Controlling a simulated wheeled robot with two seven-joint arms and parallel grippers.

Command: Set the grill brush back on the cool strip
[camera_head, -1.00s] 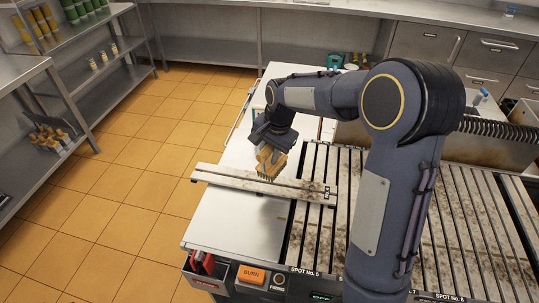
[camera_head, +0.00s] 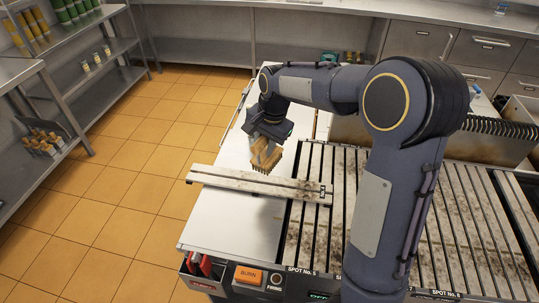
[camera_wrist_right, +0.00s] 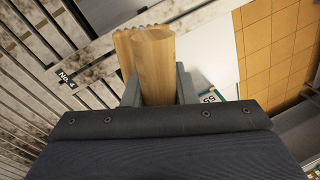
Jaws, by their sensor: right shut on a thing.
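My right gripper (camera_head: 264,148) is shut on the grill brush (camera_head: 268,158), which hangs with its bristles downward. In the wrist view the brush's wooden body (camera_wrist_right: 155,62) sits between the two grey fingers of the right gripper (camera_wrist_right: 158,88). The brush is above a long pale slat (camera_head: 215,178) that lies across the plain white strip (camera_head: 222,225) and the edge of the grill slats (camera_head: 465,215). The bristles look just clear of this slat, though the exact gap is hard to tell. My left gripper is out of view.
A front panel with an orange BURN button (camera_head: 248,277) runs along the near edge. A metal shelf rack (camera_head: 90,75) stands at the left across the tiled floor (camera_head: 140,190). The white strip is bare in front of the slat.

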